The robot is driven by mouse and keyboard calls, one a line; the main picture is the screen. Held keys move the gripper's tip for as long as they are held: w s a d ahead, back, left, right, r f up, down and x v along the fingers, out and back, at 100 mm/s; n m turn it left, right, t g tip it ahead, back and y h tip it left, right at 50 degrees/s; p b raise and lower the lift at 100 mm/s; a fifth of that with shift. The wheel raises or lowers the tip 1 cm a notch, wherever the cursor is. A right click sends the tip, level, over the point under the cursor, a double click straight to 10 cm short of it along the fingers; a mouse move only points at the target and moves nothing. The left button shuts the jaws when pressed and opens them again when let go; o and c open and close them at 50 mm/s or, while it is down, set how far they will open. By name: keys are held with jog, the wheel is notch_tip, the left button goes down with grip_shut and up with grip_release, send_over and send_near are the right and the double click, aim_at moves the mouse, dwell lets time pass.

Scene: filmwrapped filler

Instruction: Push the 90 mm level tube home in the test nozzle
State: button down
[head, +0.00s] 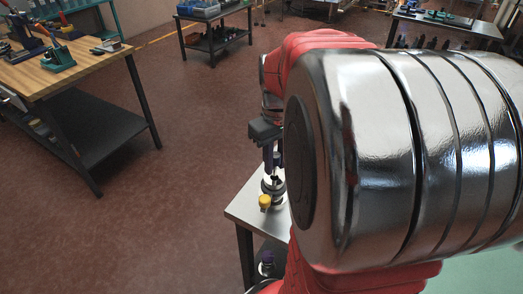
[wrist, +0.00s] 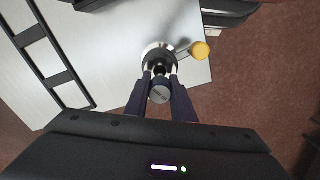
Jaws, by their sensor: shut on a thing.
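The level tube (wrist: 160,94) shows in the wrist view as a dark cylinder with a grey round end, seen nearly end-on. My gripper (wrist: 160,76) is shut on it, one dark finger on each side. The test nozzle (wrist: 157,50) is a silvery round fitting with a dark centre, straight beyond the fingertips. The tube lines up with that centre; how deep it sits in the nozzle is hidden. In the head view my gripper (head: 272,158) is above the nozzle (head: 273,187), partly hidden by my arm.
A yellow cap (wrist: 200,50) sits beside the nozzle on a short arm. The pale metal table (wrist: 110,75) carries a black rack-like frame (wrist: 50,52) at left. A wooden workbench (head: 70,65) stands far left. Open floor (head: 190,130) lies between.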

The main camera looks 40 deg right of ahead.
jog(key=shift+f, duration=0.85)
dwell(0.4)
jog(key=c, duration=1.4)
grip_release()
jog(key=shift+c, duration=0.2)
jog(key=shift+r, duration=0.2)
notch_tip(320, 180, up, 13)
jog(key=shift+r, duration=0.2)
